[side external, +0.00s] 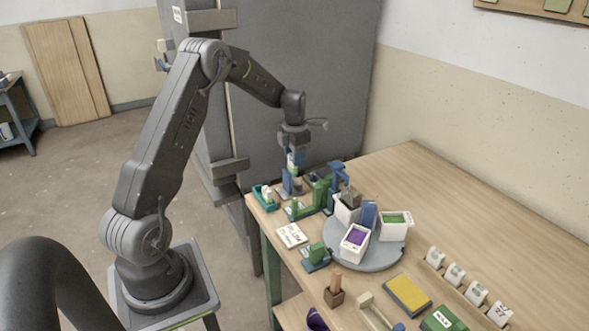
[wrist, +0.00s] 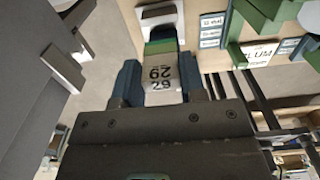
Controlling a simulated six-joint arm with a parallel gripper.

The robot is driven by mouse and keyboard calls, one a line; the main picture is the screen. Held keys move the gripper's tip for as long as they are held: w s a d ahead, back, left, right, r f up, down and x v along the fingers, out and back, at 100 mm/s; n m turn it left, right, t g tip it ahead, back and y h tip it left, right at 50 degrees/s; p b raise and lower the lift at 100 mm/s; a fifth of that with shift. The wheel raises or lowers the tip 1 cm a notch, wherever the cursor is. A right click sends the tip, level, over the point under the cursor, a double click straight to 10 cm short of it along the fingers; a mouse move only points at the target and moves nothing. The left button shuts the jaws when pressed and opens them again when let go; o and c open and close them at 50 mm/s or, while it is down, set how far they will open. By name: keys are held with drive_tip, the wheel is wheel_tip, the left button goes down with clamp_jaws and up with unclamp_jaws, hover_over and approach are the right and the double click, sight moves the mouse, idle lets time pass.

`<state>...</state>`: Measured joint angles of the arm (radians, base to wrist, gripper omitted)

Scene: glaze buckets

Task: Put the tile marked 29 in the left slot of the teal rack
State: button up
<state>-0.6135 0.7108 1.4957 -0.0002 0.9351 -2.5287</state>
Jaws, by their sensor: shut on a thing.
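The tile marked 29 (wrist: 160,74) is a white tile with a green band, held between the two blue fingers of my gripper (wrist: 158,82) in the wrist view; its number reads upside down. In the side view my gripper (side external: 293,165) hangs above the far left corner of the table, with the tile too small to make out clearly. A teal holder (side external: 262,201), which looks like the teal rack, stands at the table's left edge, just left of and below my gripper. Pale pieces stand in it; its slots cannot be told apart.
Green and blue stands (side external: 318,196) stand right of my gripper. A grey turntable (side external: 372,262) carries white buckets with purple (side external: 354,242) and green glaze. Several white marked tiles (side external: 453,274) line the right. A white card (side external: 291,236) lies at the left. The back of the table is clear.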

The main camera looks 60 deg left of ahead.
sight(289, 155)
drive_tip(key=r, duration=0.1)
drive_tip(key=s+r, duration=0.1)
drive_tip(key=r, duration=0.1)
drive_tip(key=shift+s+a, duration=0.2)
drive_tip(key=shift+a, duration=0.1)
drive_tip(key=s+a+f, duration=0.2)
drive_tip(key=s+f, duration=0.1)
drive_tip(key=s, duration=0.6)
drive_tip(key=shift+w+d+f, duration=0.1)
drive_tip(key=shift+f, duration=1.5)
drive_tip(key=shift+w+d+f, duration=0.1)
drive_tip(key=shift+f, duration=1.45)
drive_tip(key=shift+f, duration=0.3)
drive_tip(key=o, duration=1)
drive_tip(key=shift+r, duration=0.1)
drive_tip(key=shift+r, duration=3.45)
